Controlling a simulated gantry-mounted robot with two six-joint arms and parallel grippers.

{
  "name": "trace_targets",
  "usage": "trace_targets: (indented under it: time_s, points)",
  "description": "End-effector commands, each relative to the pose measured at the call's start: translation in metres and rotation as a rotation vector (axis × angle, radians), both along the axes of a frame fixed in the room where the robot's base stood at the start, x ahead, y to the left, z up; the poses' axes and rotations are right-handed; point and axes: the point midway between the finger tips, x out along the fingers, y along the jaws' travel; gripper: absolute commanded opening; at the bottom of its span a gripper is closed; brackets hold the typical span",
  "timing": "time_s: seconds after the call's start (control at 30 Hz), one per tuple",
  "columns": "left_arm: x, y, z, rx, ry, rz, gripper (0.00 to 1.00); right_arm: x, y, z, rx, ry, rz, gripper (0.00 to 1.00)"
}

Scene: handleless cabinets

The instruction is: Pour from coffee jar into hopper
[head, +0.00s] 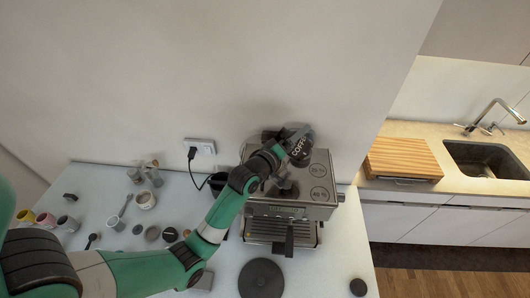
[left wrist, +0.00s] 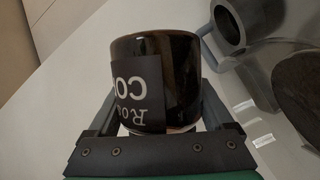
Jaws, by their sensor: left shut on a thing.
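The coffee jar (head: 301,146), dark with a label in white letters, is tilted above the top of the espresso machine (head: 290,212). My left gripper (head: 285,147) is shut on the jar. In the left wrist view the jar (left wrist: 178,75) sits between the two fingers of my left gripper (left wrist: 157,92), its label partly turned away. A dark round part, probably the hopper (head: 285,188), is on the machine's top below the jar, partly hidden by my arm. Whether anything is flowing from the jar cannot be seen. My right gripper is not in view.
Several cups and small tools, including a white cup (head: 146,200), stand on the counter at left. A dark round disc (head: 261,279) lies in front of the machine. A wall socket (head: 200,145) with a plug is behind. A wooden board (head: 402,158) and sink are at right.

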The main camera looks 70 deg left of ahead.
Motion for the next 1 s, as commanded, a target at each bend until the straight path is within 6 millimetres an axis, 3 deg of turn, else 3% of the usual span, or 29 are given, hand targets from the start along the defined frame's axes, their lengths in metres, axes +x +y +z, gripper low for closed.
trace_targets:
  time_s: [1.0]
  points:
    - [-0.001,0.001,0.009,-0.091,-0.103,0.0,0.09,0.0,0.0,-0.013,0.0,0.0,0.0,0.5]
